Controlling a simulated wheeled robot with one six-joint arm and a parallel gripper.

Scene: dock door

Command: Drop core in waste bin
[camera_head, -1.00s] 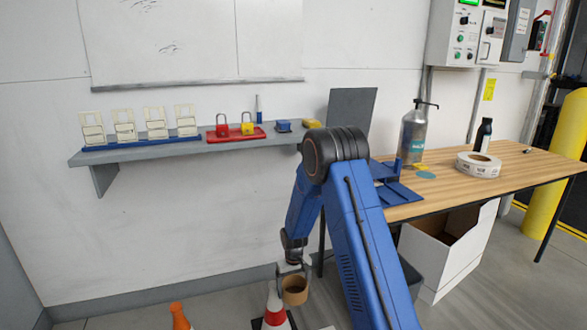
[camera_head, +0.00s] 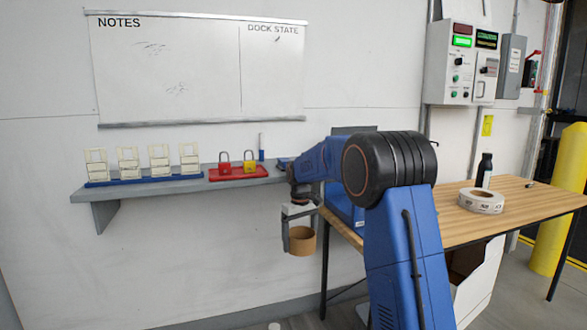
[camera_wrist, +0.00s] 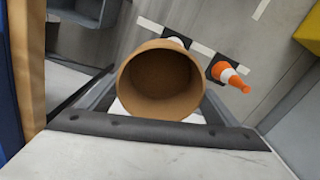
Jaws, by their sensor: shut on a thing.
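The core (camera_head: 302,241) is a short brown cardboard tube. My gripper (camera_head: 300,238) is shut on it and holds it in the air in front of the wall, below the shelf's right end. In the wrist view the core (camera_wrist: 160,112) sits between the grey fingers of my gripper (camera_wrist: 160,88), with its round opening facing the camera and nothing visible inside. I cannot make out the waste bin in the head view; my arm covers much of the space under the table.
The wall shelf (camera_head: 150,187) holds padlocks and tags. An orange cone (camera_wrist: 231,75) stands on the floor.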

